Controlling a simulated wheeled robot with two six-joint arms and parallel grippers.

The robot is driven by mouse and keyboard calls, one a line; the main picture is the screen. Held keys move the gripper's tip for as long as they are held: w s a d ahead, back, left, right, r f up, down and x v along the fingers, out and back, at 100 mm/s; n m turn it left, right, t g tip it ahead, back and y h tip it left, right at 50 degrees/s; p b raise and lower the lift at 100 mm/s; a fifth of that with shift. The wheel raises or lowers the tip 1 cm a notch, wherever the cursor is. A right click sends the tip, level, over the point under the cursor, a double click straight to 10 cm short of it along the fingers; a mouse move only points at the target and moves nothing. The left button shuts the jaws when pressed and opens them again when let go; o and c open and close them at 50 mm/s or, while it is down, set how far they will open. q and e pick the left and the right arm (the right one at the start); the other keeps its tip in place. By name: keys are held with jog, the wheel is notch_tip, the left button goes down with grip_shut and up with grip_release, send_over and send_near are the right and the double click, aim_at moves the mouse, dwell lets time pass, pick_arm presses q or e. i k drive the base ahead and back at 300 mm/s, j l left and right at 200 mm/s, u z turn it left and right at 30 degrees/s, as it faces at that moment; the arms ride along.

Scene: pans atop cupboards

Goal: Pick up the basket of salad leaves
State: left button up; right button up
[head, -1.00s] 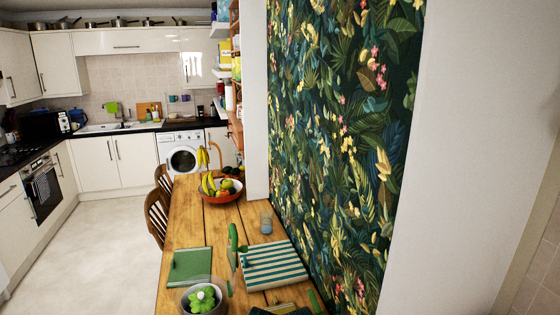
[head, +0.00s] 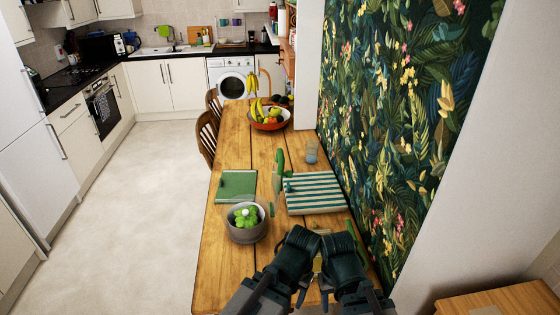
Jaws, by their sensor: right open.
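A round grey basket (head: 247,236) of bright green salad leaves (head: 245,216) stands upright on the wooden table, near its left side. A pale spot shows on top of the leaves. My right gripper (head: 320,242) is at the bottom centre, to the right of the basket and apart from it.
A green board (head: 238,186) lies just behind the basket. A leafy-patterned wall (head: 400,120) borders the table's right side. The floor (head: 150,220) at left is clear.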

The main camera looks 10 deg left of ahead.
aim_at(246, 212)
jog(key=i+j+z, duration=0.35)
jog(key=j, duration=1.6)
jog(key=j+z, duration=0.35)
jog(key=j, duration=1.6)
